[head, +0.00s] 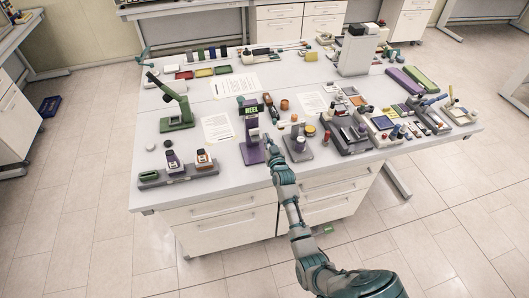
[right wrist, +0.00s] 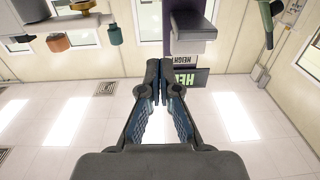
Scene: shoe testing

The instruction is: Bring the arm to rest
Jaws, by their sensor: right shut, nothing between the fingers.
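My right arm (head: 290,205) reaches up from the bottom right of the head view to the near edge of the table. My right gripper (head: 268,141) is small there, just beside a purple stand with a "HEEL" sign (head: 251,145). In the right wrist view my right gripper (right wrist: 159,70) has its fingertips together with nothing between them. The dark sign (right wrist: 188,80) shows behind the fingers, and the view looks upside down. I cannot tell whether the gripper touches the stand. My left gripper is not in view.
The white table (head: 225,180) is crowded. A green press (head: 176,110) and a grey holder with two shoe-like pieces (head: 178,175) stand to the left. A grey stand with jars (head: 298,146) and a dark fixture (head: 345,133) are right of my gripper.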

